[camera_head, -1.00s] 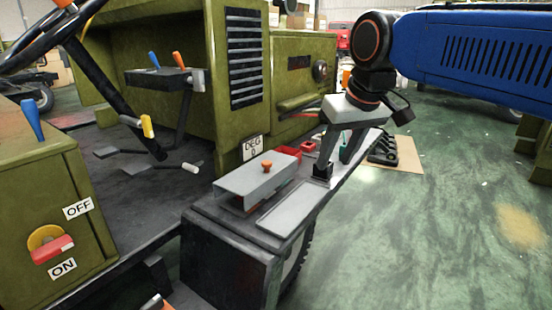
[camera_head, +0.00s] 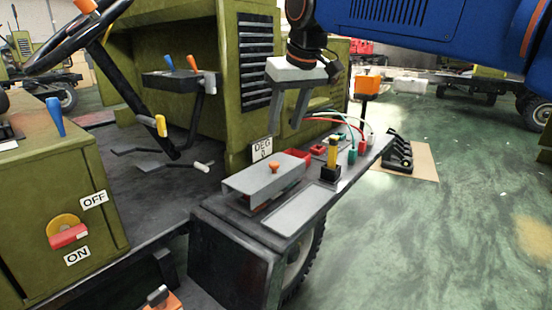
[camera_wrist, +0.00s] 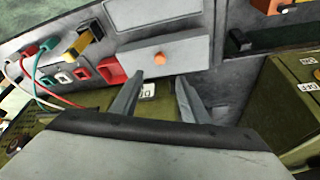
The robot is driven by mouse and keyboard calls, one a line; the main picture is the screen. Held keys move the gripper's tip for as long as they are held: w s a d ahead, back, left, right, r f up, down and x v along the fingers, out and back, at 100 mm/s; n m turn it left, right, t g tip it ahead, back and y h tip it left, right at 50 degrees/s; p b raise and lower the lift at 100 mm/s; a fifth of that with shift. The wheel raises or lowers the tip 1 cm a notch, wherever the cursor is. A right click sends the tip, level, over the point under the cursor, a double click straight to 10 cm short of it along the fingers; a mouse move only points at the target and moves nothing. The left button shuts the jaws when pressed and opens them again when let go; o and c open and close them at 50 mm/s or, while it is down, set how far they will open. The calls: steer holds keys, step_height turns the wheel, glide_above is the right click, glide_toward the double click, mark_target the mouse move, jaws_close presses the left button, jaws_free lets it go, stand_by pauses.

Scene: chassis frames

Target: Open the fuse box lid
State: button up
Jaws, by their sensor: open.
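The fuse box lid (camera_head: 258,181) is a grey cover with an orange knob (camera_head: 274,167) on top. It lies over the red fuse box (camera_head: 297,160) on the black fender, and red shows at its far end and under its edge. The lid also shows in the wrist view (camera_wrist: 185,60), with its knob (camera_wrist: 160,58) just beyond the fingertips. My gripper (camera_head: 287,130) is open and empty, pointing down above and behind the lid, apart from it. In the wrist view my gripper's two fingers (camera_wrist: 158,85) stand spread below the knob.
A flat grey plate (camera_head: 297,211) lies beside the lid. A yellow-handled switch (camera_head: 332,158) and red, green and white cable plugs (camera_head: 362,146) stand farther along the fender. A DEG 0 sign (camera_head: 262,151) stands behind the lid, near the green body panel.

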mark_target(274, 163)
steer(key=x, duration=1.3)
steer(key=shift+r, duration=0.1)
jaws_close()
